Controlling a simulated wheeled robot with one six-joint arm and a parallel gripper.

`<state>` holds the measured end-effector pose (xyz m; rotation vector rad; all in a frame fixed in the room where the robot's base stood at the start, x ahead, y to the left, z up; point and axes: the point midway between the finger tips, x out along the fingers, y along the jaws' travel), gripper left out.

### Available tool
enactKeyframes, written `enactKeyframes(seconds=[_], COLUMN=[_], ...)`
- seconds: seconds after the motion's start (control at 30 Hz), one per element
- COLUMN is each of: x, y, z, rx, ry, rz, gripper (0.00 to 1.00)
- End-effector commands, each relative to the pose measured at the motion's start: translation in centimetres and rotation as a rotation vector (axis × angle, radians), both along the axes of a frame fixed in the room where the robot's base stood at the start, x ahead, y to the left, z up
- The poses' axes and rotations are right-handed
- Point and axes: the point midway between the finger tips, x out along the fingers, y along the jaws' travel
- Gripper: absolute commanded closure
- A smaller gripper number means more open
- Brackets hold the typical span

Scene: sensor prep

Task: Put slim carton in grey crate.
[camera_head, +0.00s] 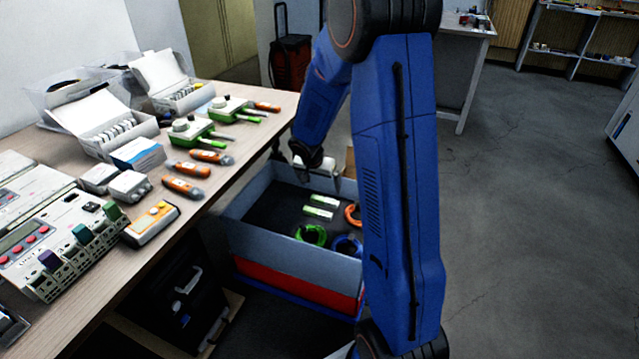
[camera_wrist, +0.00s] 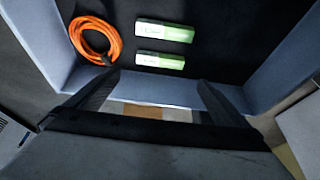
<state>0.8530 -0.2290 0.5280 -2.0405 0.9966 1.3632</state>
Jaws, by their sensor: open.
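The grey crate (camera_head: 285,250) stands on the floor beside the workbench, its inside dark. Two slim white-and-green cartons lie flat on its floor, one (camera_head: 325,200) behind the other (camera_head: 317,213). The wrist view shows the same pair, one (camera_wrist: 164,31) above the other (camera_wrist: 160,60). I cannot tell which of them the task means. My gripper (camera_head: 318,171) is over the far part of the crate, above and apart from the cartons. In the wrist view its fingers (camera_wrist: 157,84) are spread with nothing held between them, and the crate's wall shows past them.
The crate also holds an orange cable coil (camera_wrist: 95,39), a green coil (camera_head: 311,236) and a blue coil (camera_head: 347,246). The workbench (camera_head: 240,150) at left carries instruments, open white boxes and orange-and-green tools. My arm hides the crate's right side. The floor at right is clear.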

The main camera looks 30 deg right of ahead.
Motion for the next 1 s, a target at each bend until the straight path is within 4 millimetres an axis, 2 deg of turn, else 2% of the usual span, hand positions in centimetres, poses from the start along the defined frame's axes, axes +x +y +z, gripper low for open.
enactKeyframes(seconds=[0.17, 0.37, 0.5, 0.7, 1.0], x=[-0.5, -3.0, -5.9, -10.3, -17.8], y=[0.4, 1.5, 2.7, 4.6, 7.7], z=[1.3, 5.8, 9.5, 14.0, 19.0], rx=[-0.003, -0.024, -0.037, -0.048, -0.046], ry=[-0.001, 0.001, 0.008, 0.018, 0.028], rz=[0.009, 0.071, 0.136, 0.234, 0.398], gripper=[0.00, 0.00, 0.00, 0.00, 0.00])
